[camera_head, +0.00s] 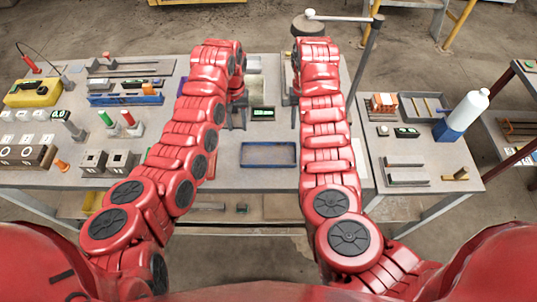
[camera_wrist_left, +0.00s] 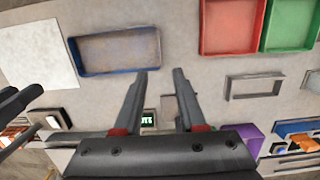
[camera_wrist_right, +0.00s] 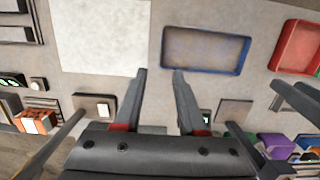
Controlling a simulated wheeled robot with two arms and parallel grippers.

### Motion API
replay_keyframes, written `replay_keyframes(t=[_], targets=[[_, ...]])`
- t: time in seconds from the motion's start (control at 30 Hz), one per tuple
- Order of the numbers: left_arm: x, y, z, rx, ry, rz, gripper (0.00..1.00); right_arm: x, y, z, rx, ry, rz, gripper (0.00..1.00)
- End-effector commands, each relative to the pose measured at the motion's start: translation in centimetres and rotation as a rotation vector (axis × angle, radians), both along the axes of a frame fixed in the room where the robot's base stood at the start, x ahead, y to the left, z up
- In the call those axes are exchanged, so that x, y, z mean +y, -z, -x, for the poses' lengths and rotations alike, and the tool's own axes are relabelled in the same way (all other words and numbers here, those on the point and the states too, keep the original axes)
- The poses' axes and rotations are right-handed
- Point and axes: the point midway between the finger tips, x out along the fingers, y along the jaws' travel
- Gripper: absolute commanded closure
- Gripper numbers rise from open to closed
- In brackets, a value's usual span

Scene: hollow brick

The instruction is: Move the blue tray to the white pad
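The blue tray (camera_head: 268,155) lies flat and empty on the middle table, between my two arms in the head view. It also shows at the upper left of the left wrist view (camera_wrist_left: 116,50) and the upper middle of the right wrist view (camera_wrist_right: 205,50). The white pad (camera_wrist_left: 38,55) lies beside it, also seen in the right wrist view (camera_wrist_right: 100,35); my right arm mostly hides it in the head view. My left gripper (camera_wrist_left: 159,73) is open and empty, apart from the tray. My right gripper (camera_wrist_right: 159,73) is open and empty, apart from tray and pad.
A red tray (camera_wrist_left: 231,25) and a green tray (camera_wrist_left: 290,25) lie near the blue one. A small display (camera_head: 263,114) sits behind the blue tray. A side table at right holds a white-and-blue bottle (camera_head: 463,115). Tools and blocks crowd the left tabletop.

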Motion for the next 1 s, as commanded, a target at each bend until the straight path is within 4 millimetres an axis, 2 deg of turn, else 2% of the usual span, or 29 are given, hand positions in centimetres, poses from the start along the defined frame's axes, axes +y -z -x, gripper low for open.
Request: replay_keyframes(t=[0.4, 0.6, 0.8, 1.0], targets=[[0.1, 8.2, 1.2, 0.005, 0.001, -0.004, 0.6, 0.1, 8.3, 1.3, 0.007, 0.0, -0.003, 0.6], [0.1, 11.4, 1.4, 0.001, 0.003, -0.005, 0.6, 0.0, 11.5, 1.6, 0.004, 0.002, -0.004, 0.6], [0.1, 12.9, 1.5, -0.002, 0.001, -0.004, 0.6, 0.0, 13.1, 1.7, 0.001, 0.002, -0.005, 0.6], [0.1, 13.3, 1.6, -0.004, -0.001, -0.002, 0.6, 0.0, 13.4, 1.8, 0.001, 0.0, -0.004, 0.6]])
